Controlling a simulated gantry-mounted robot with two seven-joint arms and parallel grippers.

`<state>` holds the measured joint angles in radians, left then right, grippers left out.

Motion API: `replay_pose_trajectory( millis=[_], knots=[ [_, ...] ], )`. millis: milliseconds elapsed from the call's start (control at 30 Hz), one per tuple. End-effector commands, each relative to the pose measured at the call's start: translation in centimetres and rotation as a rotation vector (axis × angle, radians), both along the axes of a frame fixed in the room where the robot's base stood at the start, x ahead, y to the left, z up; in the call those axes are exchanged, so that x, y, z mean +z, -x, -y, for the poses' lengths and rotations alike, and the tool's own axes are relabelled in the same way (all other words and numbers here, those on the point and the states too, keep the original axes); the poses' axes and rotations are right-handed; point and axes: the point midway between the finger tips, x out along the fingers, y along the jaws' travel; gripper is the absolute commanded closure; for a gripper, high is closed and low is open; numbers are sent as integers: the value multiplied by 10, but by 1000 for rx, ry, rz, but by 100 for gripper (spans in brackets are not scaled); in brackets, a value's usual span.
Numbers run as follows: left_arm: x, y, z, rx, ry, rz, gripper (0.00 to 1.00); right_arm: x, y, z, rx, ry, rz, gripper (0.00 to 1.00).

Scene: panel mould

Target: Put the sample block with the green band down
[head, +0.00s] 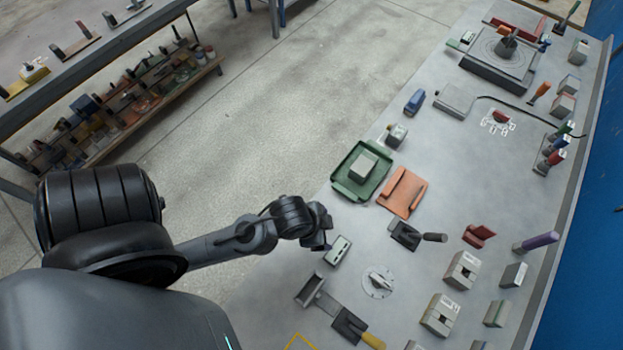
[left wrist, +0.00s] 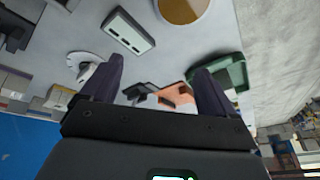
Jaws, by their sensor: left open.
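My left gripper (head: 326,238) is over the near-left edge of the bench, close to a pale box with dark slots (head: 338,250). In the left wrist view its two fingers (left wrist: 158,75) are spread with nothing held between them. A grey block with a greenish side (head: 495,313) stands at the near right of the bench. Another small block with some green (head: 396,135) stands beyond the green tray (head: 346,188). I cannot tell which one is the sample block with the green band. My right gripper is not in view.
The green tray holds a pale block (head: 363,165). An orange tray (head: 404,193) lies beside it. A round dial (head: 378,282), a trowel with a yellow handle (head: 352,327) and several grey blocks stand nearby. The bench middle (head: 480,180) is mostly clear.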

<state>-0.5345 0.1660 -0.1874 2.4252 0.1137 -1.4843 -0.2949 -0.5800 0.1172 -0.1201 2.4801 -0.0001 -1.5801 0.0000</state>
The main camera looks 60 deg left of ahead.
Motion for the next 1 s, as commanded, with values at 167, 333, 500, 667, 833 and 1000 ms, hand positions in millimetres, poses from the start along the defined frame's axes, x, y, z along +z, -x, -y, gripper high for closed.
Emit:
replay_pose_trajectory(
  millis=[167,333,500,667,833,1000],
  knots=[
    [6,19,-8,187,53,-64,12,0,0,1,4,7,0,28],
    [7,25,-11,248,66,-83,12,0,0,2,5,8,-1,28],
    [7,25,-11,252,67,-84,12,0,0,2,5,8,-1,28],
    [9,25,-11,251,67,-83,12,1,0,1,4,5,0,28],
    [25,25,-11,250,66,-83,12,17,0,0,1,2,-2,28],
    [60,25,-11,250,66,-83,12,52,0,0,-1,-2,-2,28]
  ],
)
